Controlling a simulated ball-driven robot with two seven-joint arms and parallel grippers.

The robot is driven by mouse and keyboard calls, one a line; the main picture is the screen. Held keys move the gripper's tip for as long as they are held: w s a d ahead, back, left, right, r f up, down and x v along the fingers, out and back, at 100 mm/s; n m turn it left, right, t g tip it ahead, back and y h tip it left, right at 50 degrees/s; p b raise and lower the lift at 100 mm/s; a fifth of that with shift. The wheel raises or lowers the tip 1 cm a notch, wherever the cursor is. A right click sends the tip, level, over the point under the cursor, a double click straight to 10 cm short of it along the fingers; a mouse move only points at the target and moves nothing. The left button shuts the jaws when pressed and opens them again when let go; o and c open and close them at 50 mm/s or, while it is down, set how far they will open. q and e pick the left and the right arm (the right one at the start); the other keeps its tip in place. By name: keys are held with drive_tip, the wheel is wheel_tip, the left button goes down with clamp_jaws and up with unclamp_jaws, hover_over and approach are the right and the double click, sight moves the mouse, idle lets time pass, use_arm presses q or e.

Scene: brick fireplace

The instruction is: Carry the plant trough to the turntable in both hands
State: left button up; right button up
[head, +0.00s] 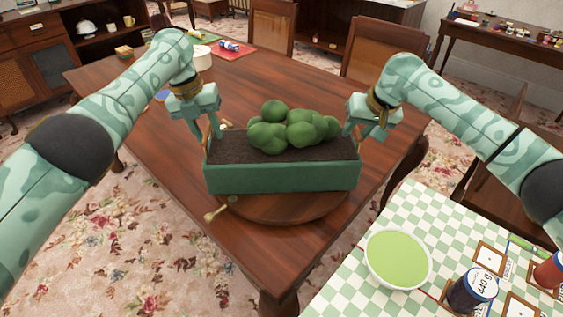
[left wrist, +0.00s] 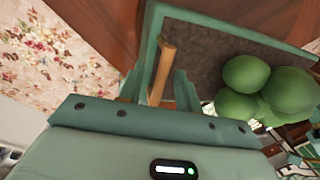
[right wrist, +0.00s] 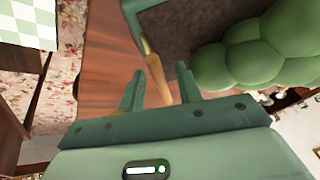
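The plant trough (head: 282,177) is a long green box with dark soil and round green bushes (head: 285,130). It appears level over the round wooden turntable (head: 290,212), whose front rim shows below it; I cannot tell whether its underside touches. My left gripper (head: 208,129) is at the trough's left end, fingers apart on either side of the wooden handle (left wrist: 162,75), with gaps showing. My right gripper (head: 358,130) is at the right end, fingers also apart, with the other wooden handle (right wrist: 155,72) between or just beyond their tips. The turntable's back is hidden.
The turntable stands on a dark wooden table (head: 150,135). A small wooden peg-like piece (head: 216,212) sticks out at its front left. A checkered table (head: 350,240) with a green bowl (head: 397,258) and jars is at front right. Chairs (head: 383,47) stand behind.

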drive_tip(key=shift+r, duration=0.1)
use_arm(q)
wheel_tip(320, 180, up, 7)
drive_tip(key=a, duration=0.1)
drive_tip(key=shift+a, duration=0.2)
use_arm(e)
drive_tip(key=v, duration=1.1)
drive_tip(key=shift+s+r, duration=0.2)
drive_tip(key=shift+r, duration=0.1)
use_arm(q)
drive_tip(key=shift+r, duration=0.1)
